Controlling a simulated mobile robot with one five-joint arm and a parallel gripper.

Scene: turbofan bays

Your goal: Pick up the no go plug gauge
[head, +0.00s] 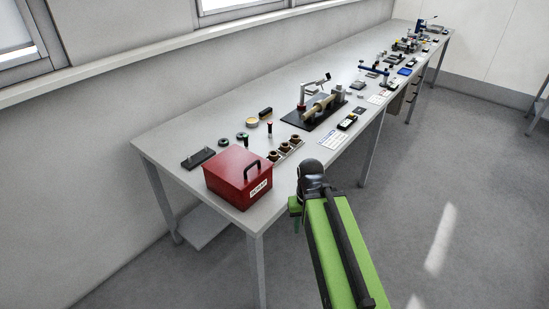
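A small upright piece with a red top (269,127) stands on the long grey workbench (165,140), behind the row of brown cups. It looks like the no go plug gauge, though it is too small to read any marking. A similar upright piece with a green part (245,140) stands to its left, behind the red box. My green arm rises from the bottom of the head view to a black joint at the bench's front edge. My gripper does not show, so its state and hold are hidden. Nothing visible touches the red-topped piece.
A red lidded box (225,178) with a black handle stands at the near bench corner. Several brown cups (284,152) sit in a row right of it. A black fixture (318,114) and more tools line the bench beyond. The floor (430,180) at right is clear.

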